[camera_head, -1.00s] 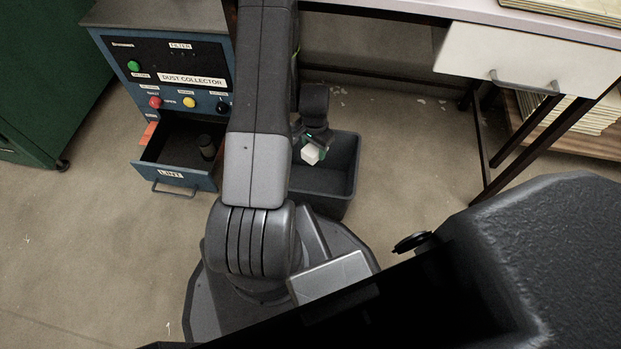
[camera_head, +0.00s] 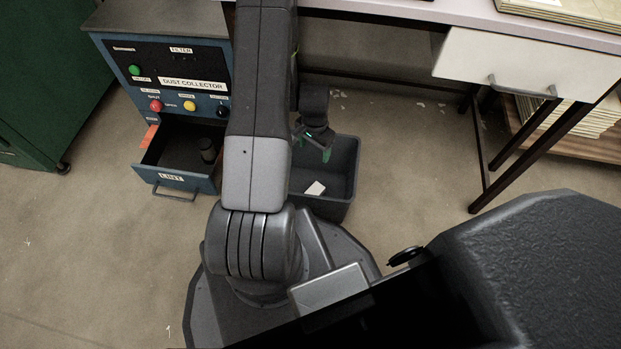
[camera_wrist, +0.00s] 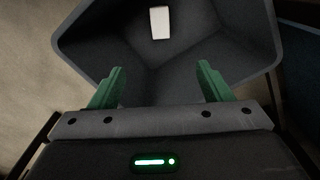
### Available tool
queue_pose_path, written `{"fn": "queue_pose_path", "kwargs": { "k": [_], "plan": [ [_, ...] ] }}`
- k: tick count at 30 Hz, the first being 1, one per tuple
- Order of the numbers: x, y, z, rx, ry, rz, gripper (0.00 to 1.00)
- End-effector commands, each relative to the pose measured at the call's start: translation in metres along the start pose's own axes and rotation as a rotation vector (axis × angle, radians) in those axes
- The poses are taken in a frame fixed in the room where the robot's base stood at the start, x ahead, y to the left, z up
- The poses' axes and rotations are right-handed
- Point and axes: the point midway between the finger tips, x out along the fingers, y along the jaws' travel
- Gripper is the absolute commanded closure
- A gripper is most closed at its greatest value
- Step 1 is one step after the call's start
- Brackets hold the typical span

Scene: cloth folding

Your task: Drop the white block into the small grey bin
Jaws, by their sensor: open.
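The white block (camera_head: 315,188) lies inside the small grey bin (camera_head: 347,175), on its floor. In the wrist view the block (camera_wrist: 160,22) shows near the top, inside the bin (camera_wrist: 75,50) and beyond my fingertips. My gripper (camera_head: 314,150) is above the bin. Its two green fingers are spread, with nothing between them, in the wrist view (camera_wrist: 160,80). The left part of the bin is hidden behind my arm in the head view.
A blue dust collector (camera_head: 165,75) stands at the left with its lint drawer (camera_head: 172,180) pulled out; a dark cylinder (camera_head: 207,150) is in the drawer. A table with a white drawer (camera_head: 510,70) and dark legs is at the right. Floor right of the bin is clear.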

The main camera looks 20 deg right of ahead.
Motion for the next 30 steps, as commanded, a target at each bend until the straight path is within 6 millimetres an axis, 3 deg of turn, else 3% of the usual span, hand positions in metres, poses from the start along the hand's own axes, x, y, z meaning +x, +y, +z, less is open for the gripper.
{"fn": "queue_pose_path", "kwargs": {
  "k": [1,6,13,20,30],
  "plan": [
    [-0.017,0.0,-0.001,0.0,0.002,-0.002,0.28],
    [-0.058,-0.001,-0.001,0.0,0.004,-0.003,0.28],
    [-0.099,0.0,-0.001,0.0,0.002,-0.002,0.28],
    [-0.113,0.0,0.0,0.0,0.0,0.0,0.28],
    [-0.107,0.0,0.0,0.0,-0.001,0.0,0.28]
  ]
}}
